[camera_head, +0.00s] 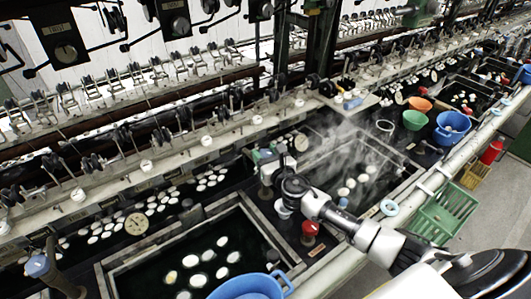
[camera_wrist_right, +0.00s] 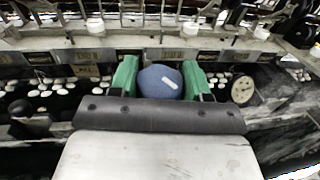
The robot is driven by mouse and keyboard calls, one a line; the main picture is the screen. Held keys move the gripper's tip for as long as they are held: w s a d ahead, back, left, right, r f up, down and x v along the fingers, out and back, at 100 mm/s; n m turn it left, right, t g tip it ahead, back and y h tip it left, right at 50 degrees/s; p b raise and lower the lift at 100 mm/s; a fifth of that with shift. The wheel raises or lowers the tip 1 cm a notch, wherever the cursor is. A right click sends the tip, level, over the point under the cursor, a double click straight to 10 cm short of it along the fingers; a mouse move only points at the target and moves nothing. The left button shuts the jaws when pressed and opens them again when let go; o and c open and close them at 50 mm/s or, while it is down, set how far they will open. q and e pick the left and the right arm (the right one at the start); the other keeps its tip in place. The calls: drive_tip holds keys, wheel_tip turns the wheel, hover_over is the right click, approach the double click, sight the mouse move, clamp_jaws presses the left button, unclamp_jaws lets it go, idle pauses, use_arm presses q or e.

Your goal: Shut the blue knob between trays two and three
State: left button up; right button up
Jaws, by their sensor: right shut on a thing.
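My right arm reaches in from the lower right in the head view. Its gripper (camera_head: 266,158) is at the gap between the left dark water tray (camera_head: 250,215) and the steaming tray (camera_head: 404,186). In the right wrist view the two green fingers (camera_wrist_right: 160,80) are shut on the round blue knob (camera_wrist_right: 158,84), one on each side. The knob has a pale mark on its face. In the head view the knob is mostly hidden by the gripper. My left gripper is not in view.
A red knob (camera_head: 310,229) stands near my forearm. Another blue knob (camera_head: 38,266) is at the far left. Round gauges (camera_head: 138,223) line the bench. A blue basin (camera_head: 250,287) is at the front, with a green crate (camera_head: 445,213) and blue tub (camera_head: 452,126) to the right.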

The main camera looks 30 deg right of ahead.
drive_tip(key=m+h+p, duration=0.1)
drive_tip(key=m+h, duration=0.1)
drive_tip(key=h, duration=0.1)
drive_tip(key=shift+r, duration=0.1)
drive_tip(key=m+h+p, duration=0.1)
drive_tip(key=h, duration=0.1)
drive_tip(key=shift+a+m+g+h, duration=0.1)
drive_tip(key=shift+m+g+h, duration=0.2)
drive_tip(key=shift+g, duration=0.1)
drive_tip(key=shift+m+g+h, duration=1.4)
drive_tip(key=shift+m+h, duration=0.5)
drive_tip(key=shift+h, duration=0.7)
drive_tip(key=o, duration=0.9)
